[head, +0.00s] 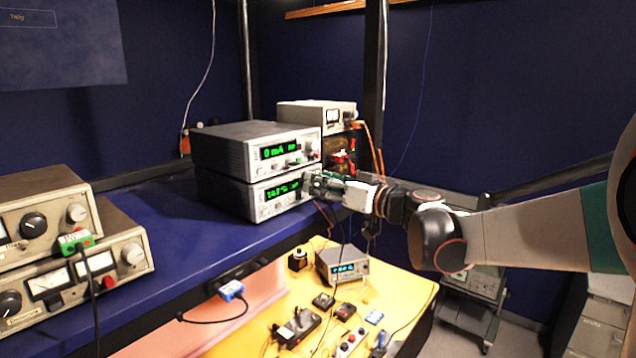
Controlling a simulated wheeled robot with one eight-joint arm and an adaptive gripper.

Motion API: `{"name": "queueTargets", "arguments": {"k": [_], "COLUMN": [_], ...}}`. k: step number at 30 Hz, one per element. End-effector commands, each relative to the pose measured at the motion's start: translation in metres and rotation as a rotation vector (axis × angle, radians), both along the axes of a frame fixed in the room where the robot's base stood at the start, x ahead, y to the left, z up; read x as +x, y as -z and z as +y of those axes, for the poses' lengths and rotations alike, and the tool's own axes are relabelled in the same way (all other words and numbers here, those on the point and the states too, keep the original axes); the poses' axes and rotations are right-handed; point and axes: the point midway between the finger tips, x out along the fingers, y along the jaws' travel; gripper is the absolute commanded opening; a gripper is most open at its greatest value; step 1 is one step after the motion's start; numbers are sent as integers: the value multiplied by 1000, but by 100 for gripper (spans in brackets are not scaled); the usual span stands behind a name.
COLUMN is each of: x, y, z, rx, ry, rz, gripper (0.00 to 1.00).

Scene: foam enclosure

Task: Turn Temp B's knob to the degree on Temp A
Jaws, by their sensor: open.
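Two grey instruments with green displays are stacked on the blue bench. The upper instrument (232,150) seems to read "0 mA". The lower instrument (240,197) shows what looks like a °C reading, but its digits are too small to be sure of. I cannot read a Temp A or Temp B label on either. My gripper (316,184) is open at the right end of the lower instrument's front panel. It covers that part of the panel, so any knob there is hidden. I cannot tell whether the fingers touch it or stand around a knob.
A yellow table (390,316) below holds a small box with a blue display (343,265) and several small modules. More knobbed instruments (68,272) stand at the left. A dark post (374,75) rises behind my arm. The blue bench (160,225) is clear left of the stack.

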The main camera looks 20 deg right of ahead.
Motion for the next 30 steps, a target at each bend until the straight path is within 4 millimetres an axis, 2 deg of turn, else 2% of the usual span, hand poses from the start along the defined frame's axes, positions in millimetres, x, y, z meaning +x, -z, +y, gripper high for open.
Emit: {"name": "queueTargets", "arguments": {"k": [2,7,8,20,30], "x": [0,0,0,0,0], "y": [0,0,0,1,1], "z": [0,0,0,0,0], "rx": [0,0,0,36,217], "ry": [0,0,0,0,0], "rz": [0,0,0,26,157], "gripper": [41,4,0,0,0]}}
